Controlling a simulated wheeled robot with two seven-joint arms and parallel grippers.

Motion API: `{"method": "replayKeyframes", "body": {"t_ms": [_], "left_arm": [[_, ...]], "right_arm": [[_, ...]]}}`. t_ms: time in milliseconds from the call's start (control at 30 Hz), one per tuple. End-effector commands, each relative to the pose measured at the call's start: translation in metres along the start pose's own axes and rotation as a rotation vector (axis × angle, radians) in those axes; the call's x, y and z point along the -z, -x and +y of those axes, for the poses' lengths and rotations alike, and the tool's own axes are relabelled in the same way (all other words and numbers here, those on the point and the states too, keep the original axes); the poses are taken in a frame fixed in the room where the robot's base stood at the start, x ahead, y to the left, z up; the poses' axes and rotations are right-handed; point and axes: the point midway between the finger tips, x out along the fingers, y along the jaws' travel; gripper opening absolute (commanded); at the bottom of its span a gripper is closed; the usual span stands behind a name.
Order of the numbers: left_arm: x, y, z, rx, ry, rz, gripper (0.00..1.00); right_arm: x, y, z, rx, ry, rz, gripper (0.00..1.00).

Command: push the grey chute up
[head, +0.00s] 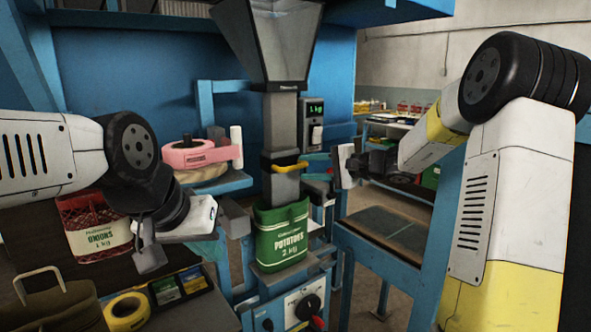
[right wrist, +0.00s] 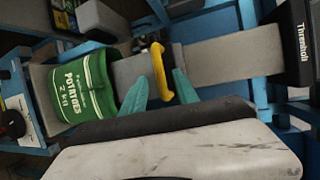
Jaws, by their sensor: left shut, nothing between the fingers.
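The grey chute (head: 285,188) hangs below the grey hopper, with a yellow handle (head: 285,167) across its front. Its lower end goes into the open mouth of the green potatoes sack (head: 282,238). In the right wrist view the chute (right wrist: 128,72), handle (right wrist: 158,68) and sack (right wrist: 85,88) lie sideways. My right gripper (right wrist: 160,84) is open, its teal fingers on either side of the handle in that view; no contact shows. My left gripper (head: 217,241) is shut and empty, left of the sack.
A red onions sack (head: 98,230) stands at left. The hopper (head: 268,42) is above, and blue frame bars surround the chute.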

Motion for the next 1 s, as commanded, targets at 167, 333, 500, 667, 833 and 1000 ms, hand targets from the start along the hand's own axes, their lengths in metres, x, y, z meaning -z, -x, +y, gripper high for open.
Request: {"method": "replayKeyframes", "body": {"t_ms": [167, 333, 500, 667, 833, 1000], "left_arm": [[0.000, 0.000, 0.000, 0.000, 0.000, 0.000, 0.00], [0.000, 0.000, 0.000, 0.000, 0.000, 0.000, 0.00], [0.000, 0.000, 0.000, 0.000, 0.000, 0.000, 0.00], [0.000, 0.000, 0.000, 0.000, 0.000, 0.000, 0.00], [0.000, 0.000, 0.000, 0.000, 0.000, 0.000, 0.00], [0.000, 0.000, 0.000, 0.000, 0.000, 0.000, 0.00]], "right_arm": [[-0.001, -0.030, 0.000, -0.001, 0.000, -0.003, 0.36], [-0.001, -0.045, 0.000, -0.002, 0.000, -0.001, 0.36], [-0.001, -0.049, 0.000, -0.002, 0.000, -0.001, 0.36], [-0.001, -0.049, 0.000, -0.002, 0.001, -0.001, 0.34], [-0.001, -0.049, 0.000, -0.002, 0.000, -0.001, 0.01], [-0.001, -0.049, 0.000, -0.002, 0.001, -0.001, 0.00]]}}
